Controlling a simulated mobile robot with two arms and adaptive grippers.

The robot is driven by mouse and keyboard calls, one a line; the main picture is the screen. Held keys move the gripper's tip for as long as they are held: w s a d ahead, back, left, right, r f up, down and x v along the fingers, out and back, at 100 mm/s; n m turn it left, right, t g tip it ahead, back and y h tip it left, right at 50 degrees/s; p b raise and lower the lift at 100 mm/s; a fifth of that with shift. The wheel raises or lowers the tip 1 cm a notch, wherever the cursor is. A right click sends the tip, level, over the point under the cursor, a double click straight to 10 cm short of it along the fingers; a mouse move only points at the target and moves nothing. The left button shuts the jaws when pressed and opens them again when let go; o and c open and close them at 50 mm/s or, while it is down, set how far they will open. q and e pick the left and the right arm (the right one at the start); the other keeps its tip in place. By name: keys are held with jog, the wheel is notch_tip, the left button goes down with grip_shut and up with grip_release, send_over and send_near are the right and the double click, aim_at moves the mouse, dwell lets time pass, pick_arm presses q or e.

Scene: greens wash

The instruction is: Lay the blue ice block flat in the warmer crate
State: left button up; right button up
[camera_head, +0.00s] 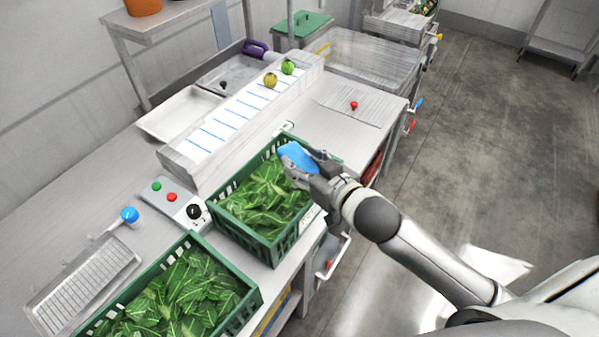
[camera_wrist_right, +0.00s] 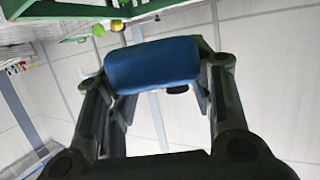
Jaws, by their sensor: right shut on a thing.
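My right gripper (camera_head: 318,168) is shut on the blue ice block (camera_head: 296,156). It holds the block at the upper right part of a green crate of leafy greens (camera_head: 262,243). The wrist view shows the block (camera_wrist_right: 152,65) gripped between the two fingers; whether it touches the leaves is unclear. A second green crate of greens (camera_head: 246,303) stands nearer, at the bottom of the head view. Nothing in these views tells me which crate is warmer. My left gripper is not in view.
A control box (camera_head: 172,204) with buttons and a black knob stands left of the held-over crate. A white lane board (camera_head: 215,125) with blue lines lies behind it. A white tray (camera_head: 165,133) is further left. A sheet with a red item (camera_head: 353,105) lies right.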

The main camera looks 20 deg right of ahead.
jog(key=shift+w+a+f, duration=0.25)
jog(key=shift+w+f, duration=0.3)
jog(key=shift+f, duration=0.2)
notch_tip(320, 180, down, 3)
jog(key=shift+f+p, duration=0.15)
jog(key=shift+p, duration=0.4)
jog(key=shift+f, duration=0.15)
jog(key=o, duration=1.1)
